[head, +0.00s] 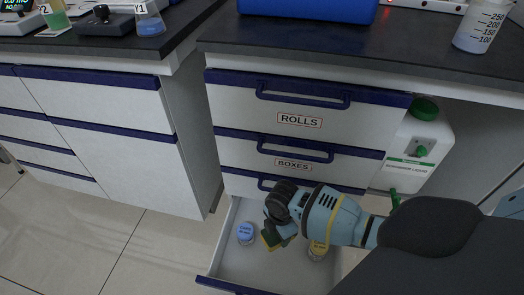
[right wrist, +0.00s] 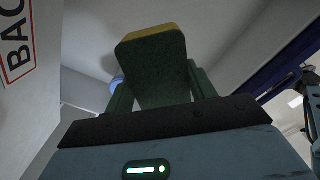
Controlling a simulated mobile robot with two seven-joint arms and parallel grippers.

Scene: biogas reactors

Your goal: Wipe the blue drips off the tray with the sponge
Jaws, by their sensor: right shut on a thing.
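My right gripper (head: 276,240) is low over the pulled-out bottom drawer and shut on a sponge. The sponge (right wrist: 151,72) is a green block with a yellow layer at its far end, held between the two green fingers in the right wrist view. In the head view only a small part of the sponge (head: 270,239) shows beside the gripper. I cannot tell if it touches the drawer floor. No blue drips show in either view, and I cannot make out a tray for certain. My left gripper is not in view.
Shut drawers rise above. A blue container (head: 310,8) and a beaker (head: 482,28) stand on the dark counter (head: 400,58).

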